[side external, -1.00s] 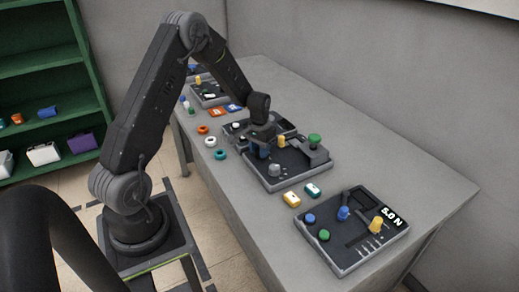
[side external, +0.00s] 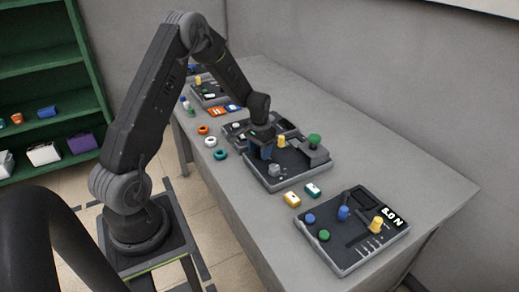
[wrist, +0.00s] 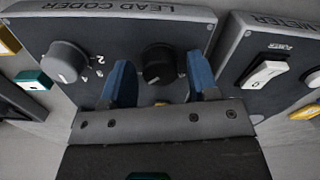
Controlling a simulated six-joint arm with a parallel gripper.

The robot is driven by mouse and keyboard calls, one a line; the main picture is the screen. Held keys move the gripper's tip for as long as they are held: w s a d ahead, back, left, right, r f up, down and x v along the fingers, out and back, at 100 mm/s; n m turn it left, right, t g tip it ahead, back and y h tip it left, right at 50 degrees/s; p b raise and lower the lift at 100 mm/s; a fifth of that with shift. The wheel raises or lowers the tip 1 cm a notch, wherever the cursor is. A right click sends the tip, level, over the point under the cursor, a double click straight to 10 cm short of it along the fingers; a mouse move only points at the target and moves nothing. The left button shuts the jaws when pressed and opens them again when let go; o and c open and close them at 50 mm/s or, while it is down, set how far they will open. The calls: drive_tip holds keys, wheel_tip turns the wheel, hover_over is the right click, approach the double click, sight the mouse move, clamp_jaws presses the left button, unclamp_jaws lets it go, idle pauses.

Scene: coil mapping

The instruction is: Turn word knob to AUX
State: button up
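The panel marked LEAD CODER (wrist: 100,14) carries a grey knob (wrist: 66,62) with a white pointer line, beside the printed digits 1 and 2. To its right is a black knob (wrist: 158,65); I cannot read any words around it, so I cannot tell its setting. My gripper (wrist: 161,76) is open, one blue finger on each side of the black knob, with gaps visible. In the side external view my gripper (side external: 266,152) is low over the panel (side external: 290,181), behind the grey knob (side external: 275,170). The black knob is hidden there.
A METER panel (wrist: 236,52) with a white rocker switch (wrist: 266,72) stands close on the right in the wrist view. Yellow (side external: 292,199) and teal (side external: 312,189) blocks lie in front.

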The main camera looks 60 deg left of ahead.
drive_tip(key=shift+o, duration=0.2)
wheel_tip(320, 180, up, 14)
idle(0.5)
drive_tip(key=s+d+r+m+t, duration=0.1)
drive_tip(key=s+d+r, duration=0.2)
drive_tip(key=d+r, duration=0.25)
drive_tip(key=s+d+r+t, duration=0.1)
drive_tip(key=s+d+r, duration=0.25)
drive_tip(key=d, duration=0.35)
drive_tip(key=s+d+r+m+t, duration=0.1)
drive_tip(key=s+d+r+t, duration=0.2)
drive_tip(key=s+d, duration=0.7)
drive_tip(key=s, duration=0.3)
drive_tip(key=shift+s+d+m+t, duration=0.25)
drive_tip(key=shift+d+m+t, duration=0.05)
drive_tip(key=shift+d+m, duration=0.1)
